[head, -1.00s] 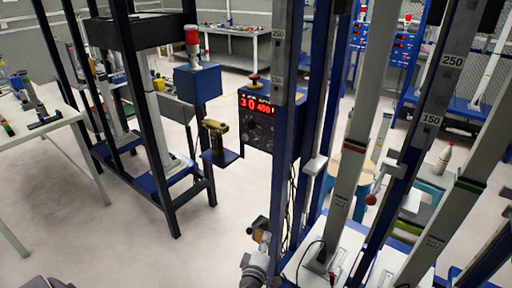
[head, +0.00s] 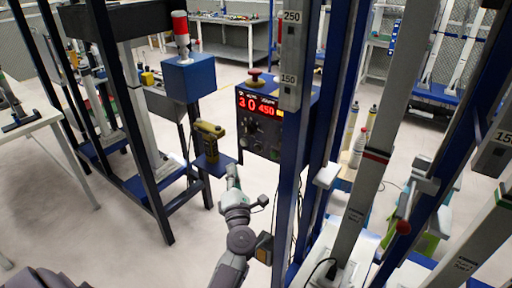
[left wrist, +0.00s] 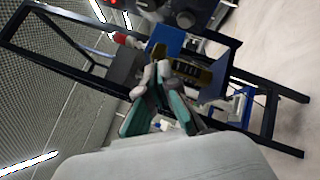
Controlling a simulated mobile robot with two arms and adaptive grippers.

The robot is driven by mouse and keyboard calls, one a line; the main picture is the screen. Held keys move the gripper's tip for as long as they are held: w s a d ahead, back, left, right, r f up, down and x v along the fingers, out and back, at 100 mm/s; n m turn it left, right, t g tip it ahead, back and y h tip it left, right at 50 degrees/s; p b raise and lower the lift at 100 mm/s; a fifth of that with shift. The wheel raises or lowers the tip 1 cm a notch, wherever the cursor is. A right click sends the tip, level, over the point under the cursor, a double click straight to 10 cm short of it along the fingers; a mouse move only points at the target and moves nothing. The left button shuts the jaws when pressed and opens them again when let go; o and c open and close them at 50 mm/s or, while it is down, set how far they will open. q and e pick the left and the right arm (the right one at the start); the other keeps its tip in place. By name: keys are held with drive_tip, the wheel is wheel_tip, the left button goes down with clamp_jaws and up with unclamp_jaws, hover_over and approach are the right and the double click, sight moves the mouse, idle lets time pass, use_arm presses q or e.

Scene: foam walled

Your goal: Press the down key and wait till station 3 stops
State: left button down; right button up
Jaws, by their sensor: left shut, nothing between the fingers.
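A dark control panel (head: 262,122) with red digits, reading about 3 0 and 450, hangs on the blue post; a dark knob sits below the digits. A yellow-and-black handset (head: 209,136) stands on a small blue shelf (head: 214,164) left of the panel. In the left wrist view the handset (left wrist: 188,68) shows a dark face with a row of small marks, just beyond the fingers. I cannot make out which key is down. My left gripper (head: 232,172) is shut and empty, close to the shelf's near edge; contact is unclear. It also shows in the left wrist view (left wrist: 165,76). My right gripper is not in view.
A red mushroom button (head: 255,74) tops the panel box. A blue box with a red-and-white lamp (head: 181,33) stands behind the handset. The tall blue post (head: 291,170) is close to the right of my left arm. Dark frame legs (head: 150,150) stand left.

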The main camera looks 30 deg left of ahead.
sight(258, 149)
use_arm(q)
drive_tip(key=w+b, duration=0.3)
drive_tip(key=w, duration=0.6)
drive_tip(key=shift+d, duration=0.3)
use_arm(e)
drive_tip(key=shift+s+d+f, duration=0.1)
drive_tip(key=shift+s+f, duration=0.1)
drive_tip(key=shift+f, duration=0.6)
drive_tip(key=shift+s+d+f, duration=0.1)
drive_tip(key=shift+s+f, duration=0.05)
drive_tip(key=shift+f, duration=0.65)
use_arm(q)
drive_tip(key=shift+f, duration=0.1)
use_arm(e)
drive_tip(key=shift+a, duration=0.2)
use_arm(q)
drive_tip(key=shift+w, duration=0.2)
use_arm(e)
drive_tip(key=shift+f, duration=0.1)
use_arm(q)
drive_tip(key=shift+w, duration=0.15)
